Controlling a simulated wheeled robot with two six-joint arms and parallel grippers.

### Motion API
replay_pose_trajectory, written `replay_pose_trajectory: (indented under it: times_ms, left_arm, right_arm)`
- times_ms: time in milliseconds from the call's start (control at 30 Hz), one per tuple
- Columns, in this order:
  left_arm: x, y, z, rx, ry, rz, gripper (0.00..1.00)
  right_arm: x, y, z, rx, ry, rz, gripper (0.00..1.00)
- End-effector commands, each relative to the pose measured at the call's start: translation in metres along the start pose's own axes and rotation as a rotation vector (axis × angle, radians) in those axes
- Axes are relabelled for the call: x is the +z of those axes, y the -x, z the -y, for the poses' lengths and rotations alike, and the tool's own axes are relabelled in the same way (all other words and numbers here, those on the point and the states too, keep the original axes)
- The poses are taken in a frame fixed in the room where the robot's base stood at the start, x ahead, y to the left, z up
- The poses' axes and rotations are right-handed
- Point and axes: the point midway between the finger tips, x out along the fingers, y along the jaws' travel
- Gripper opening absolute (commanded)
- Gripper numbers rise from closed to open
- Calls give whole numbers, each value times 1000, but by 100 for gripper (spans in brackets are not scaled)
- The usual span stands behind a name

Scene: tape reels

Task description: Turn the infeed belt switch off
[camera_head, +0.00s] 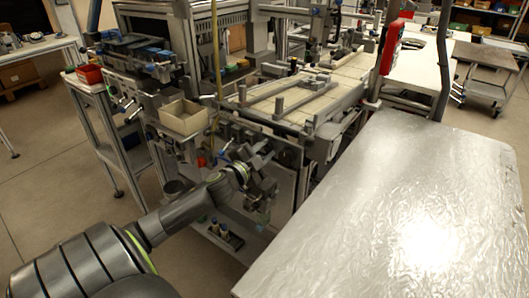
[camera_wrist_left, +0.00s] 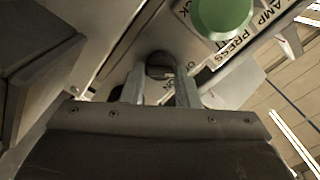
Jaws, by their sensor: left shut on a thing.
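The infeed belt switch, a dark round knob (camera_wrist_left: 160,60), shows in the left wrist view on a light panel, with partly hidden lettering beside it. My left gripper (camera_wrist_left: 158,84) has one finger on each side of the knob and is shut on it. The knob's exact turn angle is hard to tell. In the head view my left gripper (camera_head: 266,158) is against the front of the belt machine (camera_head: 305,128), and it hides the switch there. My right gripper is not in view.
A green round button (camera_wrist_left: 221,14) sits close to the knob, by a label with "LAMP PRESS". A large shiny table (camera_head: 400,220) fills the right of the head view. An open cardboard box (camera_head: 184,117) and a red bin (camera_head: 89,74) stand left of the machine.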

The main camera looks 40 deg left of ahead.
Motion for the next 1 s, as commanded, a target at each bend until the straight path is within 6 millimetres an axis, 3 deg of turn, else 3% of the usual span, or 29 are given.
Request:
replay_pose_trajectory:
  times_ms: [467,500,600,1000]
  left_arm:
    - [2,0,-1,1,12,5,5]
    - [2,0,-1,2,12,4,33]
    - [2,0,-1,1,12,4,46]
    - [2,5,-1,2,9,2,49]
  right_arm:
    - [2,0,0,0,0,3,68]
    - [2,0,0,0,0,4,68]
    - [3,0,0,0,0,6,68]
    - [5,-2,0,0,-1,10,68]
